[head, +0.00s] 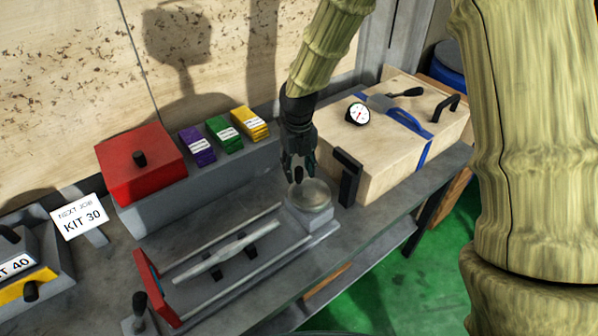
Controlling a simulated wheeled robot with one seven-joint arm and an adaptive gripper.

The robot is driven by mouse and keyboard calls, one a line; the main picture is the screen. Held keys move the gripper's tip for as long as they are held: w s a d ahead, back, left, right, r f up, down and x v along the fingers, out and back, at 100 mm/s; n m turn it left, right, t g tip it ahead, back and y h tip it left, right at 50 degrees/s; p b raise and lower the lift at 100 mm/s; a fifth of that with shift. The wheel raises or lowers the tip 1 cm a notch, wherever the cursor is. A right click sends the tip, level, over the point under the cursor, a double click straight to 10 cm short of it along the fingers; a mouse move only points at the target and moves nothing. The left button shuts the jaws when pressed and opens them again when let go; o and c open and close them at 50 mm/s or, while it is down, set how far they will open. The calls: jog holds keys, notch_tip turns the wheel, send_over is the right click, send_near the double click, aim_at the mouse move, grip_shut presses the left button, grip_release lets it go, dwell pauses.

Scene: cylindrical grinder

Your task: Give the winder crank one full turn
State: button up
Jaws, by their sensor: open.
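A pale round disc (312,198), which looks like the winder, sits on a grey block at the right end of the grey fixture (222,262). A small dark knob (299,174) stands at the disc's far left side and may be the crank handle. My gripper (298,168) points down over that side of the disc, open, with its fingers around or just beside the knob. I cannot tell whether they touch it. Another black upright knob (139,303) stands at the fixture's front left end, by a red plate (155,290).
A wooden box (385,150) with black handles and a dial gauge (358,114) stands close right of my gripper. A red block (140,165) and purple, green and yellow stacks (223,134) sit on a grey ledge behind. A KIT 30 card (79,216) stands left.

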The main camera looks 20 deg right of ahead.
jog(key=shift+f, duration=1.2)
jog(key=shift+c, duration=0.3)
grip_shut()
